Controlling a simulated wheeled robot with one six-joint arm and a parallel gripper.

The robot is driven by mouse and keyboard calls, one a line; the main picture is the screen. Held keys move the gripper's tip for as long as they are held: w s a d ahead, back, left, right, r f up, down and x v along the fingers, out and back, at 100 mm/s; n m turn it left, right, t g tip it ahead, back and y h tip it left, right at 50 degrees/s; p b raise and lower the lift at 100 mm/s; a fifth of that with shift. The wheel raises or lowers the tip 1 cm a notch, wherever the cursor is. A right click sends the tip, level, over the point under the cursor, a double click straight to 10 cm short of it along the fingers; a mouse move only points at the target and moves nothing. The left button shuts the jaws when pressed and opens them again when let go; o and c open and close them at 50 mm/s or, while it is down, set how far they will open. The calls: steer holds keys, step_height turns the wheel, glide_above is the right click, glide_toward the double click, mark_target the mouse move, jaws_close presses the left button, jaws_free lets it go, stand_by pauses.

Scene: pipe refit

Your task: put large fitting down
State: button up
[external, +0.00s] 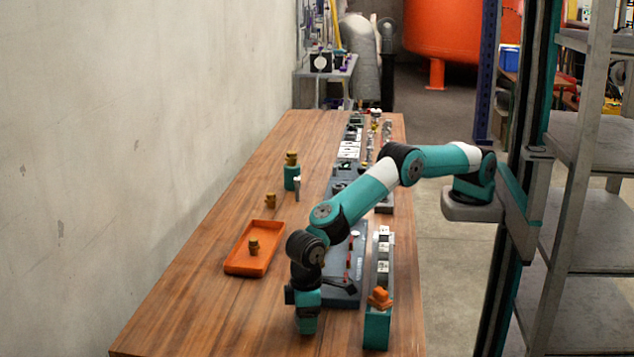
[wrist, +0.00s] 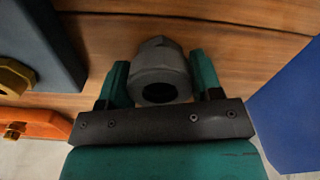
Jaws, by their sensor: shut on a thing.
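The large fitting (wrist: 158,72) is a dark grey piece with a hexagonal nut and a round opening facing the wrist camera. My gripper (wrist: 160,84) has its two teal fingers on either side of it and is shut on it. In the external view my gripper (external: 306,325) points down, low over the front part of the wooden table (external: 215,310). The fitting cannot be made out there. Wood grain shows right behind the fitting in the wrist view; I cannot tell whether it touches the table.
An orange tray (external: 236,268) holding a brass fitting (external: 253,246) lies to the left. A dark blue-grey board (external: 345,295) and a teal block (external: 377,328) with an orange piece (external: 379,298) stand to the right. Bare wood lies left and front of my gripper.

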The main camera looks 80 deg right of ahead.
steer(key=shift+f, duration=0.1)
steer(key=o, duration=1)
steer(key=shift+c, duration=0.2)
step_height(320, 180, up, 12)
steer(key=shift+b, duration=0.4)
steer(key=s+d+r+n+y, duration=0.1)
steer(key=s+d+r, duration=0.1)
steer(key=d+r, duration=0.6)
steer(key=s+d+r+n+y, duration=0.15)
steer(key=d+r, duration=0.25)
steer(key=d, duration=0.7)
steer(key=s+d+y, duration=0.1)
steer(key=s+d, duration=0.5)
steer(key=s, duration=0.4)
steer(key=s+d+f+n, duration=0.1)
steer(key=s+d, duration=0.6)
steer(key=s, duration=0.4)
steer(key=shift+s+d+f+y, duration=0.2)
steer(key=shift+s+f+y, duration=0.05)
steer(key=shift+s+y, duration=0.1)
